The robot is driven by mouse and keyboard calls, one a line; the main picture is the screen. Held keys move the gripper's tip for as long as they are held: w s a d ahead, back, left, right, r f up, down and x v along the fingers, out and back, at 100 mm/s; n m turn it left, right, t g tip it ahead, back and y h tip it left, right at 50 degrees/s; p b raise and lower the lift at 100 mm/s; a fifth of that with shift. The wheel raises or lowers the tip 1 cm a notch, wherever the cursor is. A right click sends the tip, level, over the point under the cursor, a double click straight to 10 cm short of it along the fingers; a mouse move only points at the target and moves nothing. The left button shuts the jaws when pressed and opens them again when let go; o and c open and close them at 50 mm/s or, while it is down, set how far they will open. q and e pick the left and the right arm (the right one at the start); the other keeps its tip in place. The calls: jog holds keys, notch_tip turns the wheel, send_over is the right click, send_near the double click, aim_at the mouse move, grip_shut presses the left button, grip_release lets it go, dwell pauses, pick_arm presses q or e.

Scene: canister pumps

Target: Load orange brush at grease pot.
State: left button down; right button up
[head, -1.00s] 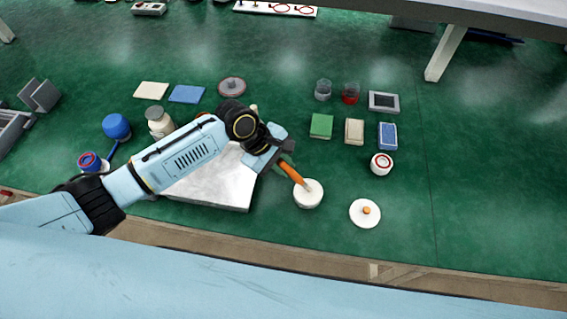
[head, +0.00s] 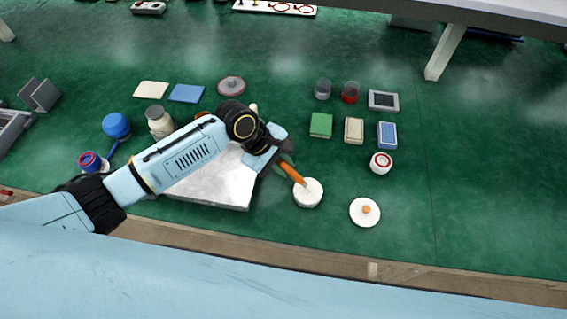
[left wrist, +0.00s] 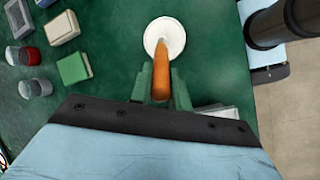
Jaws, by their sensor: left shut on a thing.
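My left gripper (head: 284,165) is shut on the orange brush (head: 297,177), just left of the grease pot. The brush tilts down to the right, and its lower end is over or in the white, round grease pot (head: 312,195). In the left wrist view, the orange brush (left wrist: 162,78) runs from between the fingers (left wrist: 160,85) to the pot (left wrist: 166,32). I cannot tell how deep its tip is, as the tip is hidden. A white lid with an orange knob (head: 365,212) lies to the right of the pot. My right gripper is not in view.
A white-grey block (head: 212,185) lies under my left arm. A red-ringed white jar (head: 381,163) stands right of the pot. Green (head: 321,125), beige (head: 354,131) and blue (head: 388,135) blocks stand behind. The green surface at far right is clear.

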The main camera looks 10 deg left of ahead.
pick_arm(q)
jog(key=shift+s+a+f+p, duration=0.15)
jog(key=shift+f+p, duration=0.1)
jog(key=shift+p, duration=0.15)
dwell(1.5)
notch_tip(320, 180, up, 8)
jog(key=p, duration=0.9)
jog(key=shift+f, duration=0.25)
jog(key=shift+w, duration=0.2)
dwell(0.4)
